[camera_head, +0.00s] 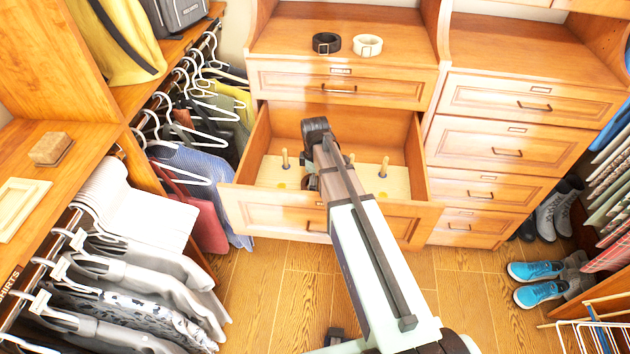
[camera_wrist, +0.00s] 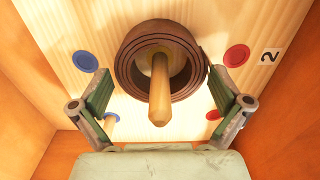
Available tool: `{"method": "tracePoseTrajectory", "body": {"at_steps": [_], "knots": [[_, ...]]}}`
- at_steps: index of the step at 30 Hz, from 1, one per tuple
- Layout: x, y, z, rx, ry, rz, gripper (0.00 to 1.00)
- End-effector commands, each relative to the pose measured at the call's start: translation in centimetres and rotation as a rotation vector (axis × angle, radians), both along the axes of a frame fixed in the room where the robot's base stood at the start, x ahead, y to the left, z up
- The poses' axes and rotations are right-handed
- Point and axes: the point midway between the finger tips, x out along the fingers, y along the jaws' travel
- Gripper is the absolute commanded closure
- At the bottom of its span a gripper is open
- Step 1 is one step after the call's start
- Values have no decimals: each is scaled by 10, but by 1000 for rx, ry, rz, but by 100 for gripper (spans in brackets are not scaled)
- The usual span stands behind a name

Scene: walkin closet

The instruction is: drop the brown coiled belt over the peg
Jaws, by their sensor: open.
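The brown coiled belt (camera_wrist: 128,62) is in the wrist view, at the top middle. A wooden peg (camera_wrist: 160,95) sticks up through the middle of the coil, so the belt is around the peg. The coil appears to lie on the pale peg board (camera_wrist: 60,25); its underside is hidden. My gripper (camera_wrist: 160,73) is open, one finger on each side of the coil, with no clear grip on it. In the head view my arm covers the middle of the open drawer (camera_head: 267,210), and the belt cannot be made out clearly.
Other pegs (camera_head: 285,160) (camera_head: 384,167) stand on the board. Blue (camera_wrist: 85,61) and red (camera_wrist: 237,56) discs and a "2" label (camera_wrist: 270,56) mark it. Drawer walls (camera_wrist: 285,125) enclose my gripper. A black belt (camera_head: 326,43) and a white belt (camera_head: 368,46) lie on the surface above.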

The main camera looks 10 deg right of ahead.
Motion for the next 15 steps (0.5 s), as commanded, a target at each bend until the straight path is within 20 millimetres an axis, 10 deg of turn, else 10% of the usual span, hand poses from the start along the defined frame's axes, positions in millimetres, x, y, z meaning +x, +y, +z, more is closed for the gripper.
{"method": "tracePoseTrajectory", "body": {"at_steps": [15], "knots": [[1, 0, 67, 0, -3, 0, 0]]}}
